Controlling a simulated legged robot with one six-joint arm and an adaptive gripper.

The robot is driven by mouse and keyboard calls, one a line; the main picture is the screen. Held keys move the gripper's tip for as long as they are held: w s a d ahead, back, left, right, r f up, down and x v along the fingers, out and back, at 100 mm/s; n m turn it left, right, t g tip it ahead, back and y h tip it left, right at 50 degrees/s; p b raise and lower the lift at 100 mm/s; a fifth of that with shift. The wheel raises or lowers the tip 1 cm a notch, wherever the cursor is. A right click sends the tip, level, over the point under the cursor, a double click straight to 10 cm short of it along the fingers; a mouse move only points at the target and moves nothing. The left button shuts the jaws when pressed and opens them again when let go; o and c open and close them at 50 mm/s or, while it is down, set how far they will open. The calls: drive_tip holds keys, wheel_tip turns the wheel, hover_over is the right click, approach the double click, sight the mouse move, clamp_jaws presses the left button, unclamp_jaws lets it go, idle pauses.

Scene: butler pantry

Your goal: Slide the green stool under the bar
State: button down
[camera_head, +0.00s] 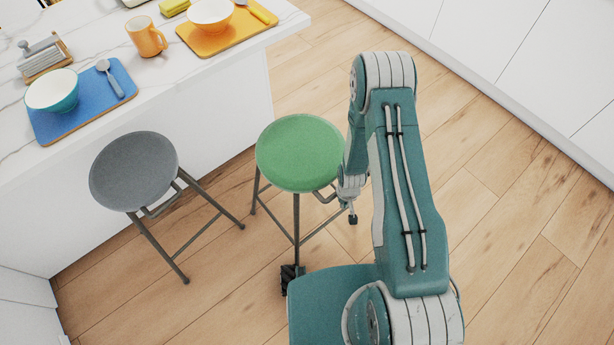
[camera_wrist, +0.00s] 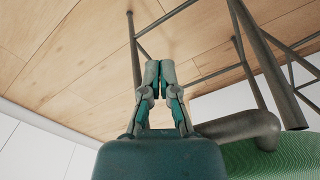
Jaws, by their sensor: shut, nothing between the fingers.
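The green stool (camera_head: 299,152) stands upright on the wood floor, out from the long side of the white bar (camera_head: 200,105). A strip of floor shows between its seat and the bar panel. My gripper (camera_wrist: 158,68) is shut and empty.
A grey stool (camera_head: 133,170) stands to the left, close to the bar. The bar top holds a blue mat (camera_head: 110,105) with a bowl, an orange mug (camera_head: 146,37) and an orange mat (camera_head: 222,40). White cabinets (camera_head: 560,60) line the right. Floor between is open.

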drive_tip(key=shift+w+a, duration=0.75)
drive_tip(key=shift+w, duration=0.35)
drive_tip(key=shift+w+a, duration=0.75)
drive_tip(key=shift+w, duration=0.3)
drive_tip(key=shift+w+a, duration=0.9)
drive_tip(key=shift+w, duration=0.3)
drive_tip(key=shift+w+a, duration=0.85)
drive_tip(key=shift+w, duration=0.35)
drive_tip(key=w+a, duration=0.3)
drive_tip(key=w, duration=0.2)
drive_tip(key=shift+a, duration=0.3)
drive_tip(key=shift+w+a, duration=0.9)
drive_tip(key=shift+w, duration=0.3)
drive_tip(key=shift+w+a, duration=0.85)
drive_tip(key=shift+w, duration=0.3)
